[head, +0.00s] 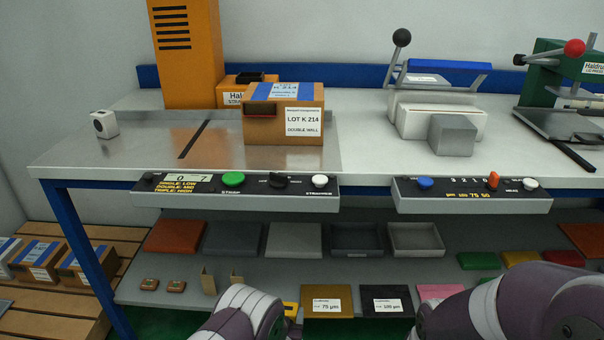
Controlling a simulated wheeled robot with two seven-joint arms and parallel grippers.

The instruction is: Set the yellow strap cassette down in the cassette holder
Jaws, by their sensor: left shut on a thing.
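My left gripper (281,326) is low at the bottom edge, below the front of the bench, mostly hidden by my own arm. It is shut on a yellow thing (291,309), seemingly the yellow strap cassette, of which only a small part shows. On the bench behind stands an orange machine (187,55) with a low orange base (229,92) carrying a small black open-topped piece (250,77). This may be the cassette holder; I cannot tell for sure. The gripper is well in front of and below it. My right arm shows at bottom right; its gripper is out of view.
A carton (284,128) stands on the metal plate before the orange base. A control panel (236,191) juts from the bench front. A small white box (104,123) is at left. Sealers and a grey block (452,135) stand right. The shelf below holds trays (293,239).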

